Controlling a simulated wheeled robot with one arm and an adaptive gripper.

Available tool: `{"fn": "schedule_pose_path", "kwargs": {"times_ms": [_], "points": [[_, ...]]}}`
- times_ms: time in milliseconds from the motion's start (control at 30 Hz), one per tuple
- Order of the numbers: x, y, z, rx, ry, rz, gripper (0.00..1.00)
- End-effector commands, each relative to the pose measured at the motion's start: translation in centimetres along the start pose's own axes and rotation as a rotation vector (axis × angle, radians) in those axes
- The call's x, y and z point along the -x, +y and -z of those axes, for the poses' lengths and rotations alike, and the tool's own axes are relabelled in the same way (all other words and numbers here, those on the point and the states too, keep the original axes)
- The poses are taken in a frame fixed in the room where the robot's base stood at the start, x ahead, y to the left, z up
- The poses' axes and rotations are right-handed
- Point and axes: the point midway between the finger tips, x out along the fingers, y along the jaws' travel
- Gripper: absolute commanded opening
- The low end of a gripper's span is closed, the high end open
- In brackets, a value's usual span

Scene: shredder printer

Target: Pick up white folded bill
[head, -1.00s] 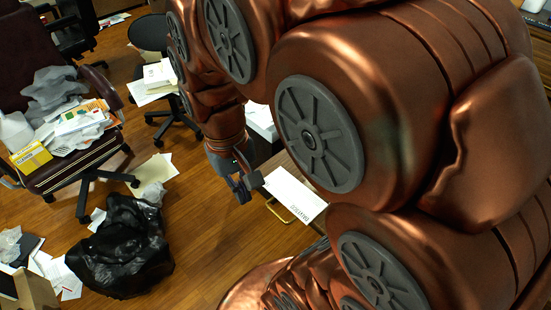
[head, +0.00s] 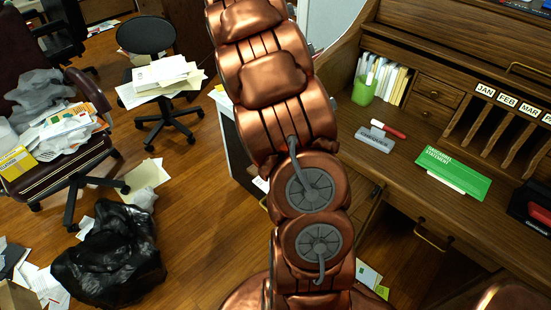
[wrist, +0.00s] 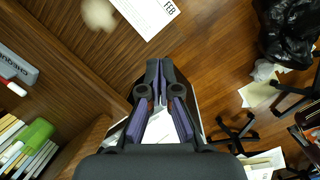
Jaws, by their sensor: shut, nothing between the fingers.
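In the wrist view a white paper with dark printed letters, apparently the white folded bill (wrist: 150,14), shows at the top edge, partly cut off. My gripper (wrist: 160,64) is shut and empty in the middle of that view, its tips together. The paper is beyond the tips, with a visible gap in the picture; the distance in depth is unclear. In the head view my arm stands in the middle and my gripper is not visible. I cannot make out the bill there.
A wooden desk (head: 400,165) stands at the right, holding a green cup (head: 363,90), a grey block (head: 375,139) and a green booklet (head: 453,172). A black bag (head: 108,255) lies on the floor at left. A black chair (head: 147,36) bears papers. Wooden floor between is open.

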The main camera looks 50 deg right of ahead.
Motion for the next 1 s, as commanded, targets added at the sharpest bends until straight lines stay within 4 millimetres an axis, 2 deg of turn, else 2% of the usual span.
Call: {"fn": "schedule_pose_path", "kwargs": {"times_ms": [33, 200, 400, 600, 767, 867, 1000], "points": [[-1.2, 0.8, 1.5, -0.016, -0.007, 0.007, 0.0], [-4.1, 2.8, 5.7, -0.052, -0.03, 0.037, 0.0], [-6.9, 4.5, 9.1, -0.075, -0.043, 0.073, 0.0], [-8.2, 5.4, 10.5, -0.085, -0.05, 0.094, 0.0], [-9.0, 5.4, 10.5, -0.084, -0.054, 0.096, 0.0], [-10.0, 5.3, 10.4, -0.083, -0.054, 0.095, 0.0], [-12.3, 5.1, 10.2, -0.086, -0.057, 0.095, 0.0]]}}
